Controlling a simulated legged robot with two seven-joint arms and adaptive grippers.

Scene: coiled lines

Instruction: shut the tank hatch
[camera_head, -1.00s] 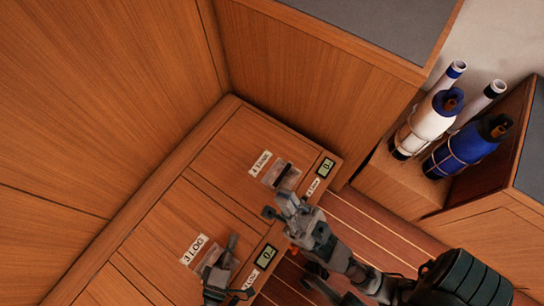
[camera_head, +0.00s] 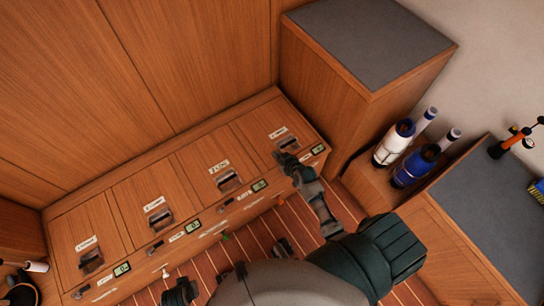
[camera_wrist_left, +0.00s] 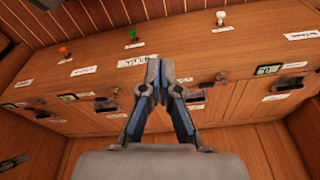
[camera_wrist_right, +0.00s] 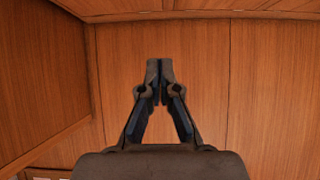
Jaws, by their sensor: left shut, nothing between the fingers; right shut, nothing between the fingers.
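A wooden bench along the wall has a row of square hatches. In the head view they are the far-right hatch (camera_head: 262,125), the second from the right (camera_head: 205,160), the third (camera_head: 135,195) and the far-left one (camera_head: 75,228). All look flat and closed. Each has a dark recessed latch and a white label; I cannot read which is the tank's. My right gripper (camera_head: 284,158) is shut and empty by the latch of the far-right hatch; contact is unclear. In the right wrist view it (camera_wrist_right: 160,75) faces bare wood panels. My left gripper (camera_wrist_left: 160,75) is shut and empty before the bench front.
Small displays (camera_head: 259,185) sit along the bench edge, with coloured knobs (camera_wrist_left: 133,36) on the front. A tall grey-topped cabinet (camera_head: 370,40) stands at the bench's right end. White (camera_head: 393,145) and blue (camera_head: 414,168) bottles stand beside it. Another grey counter (camera_head: 500,215) is at right.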

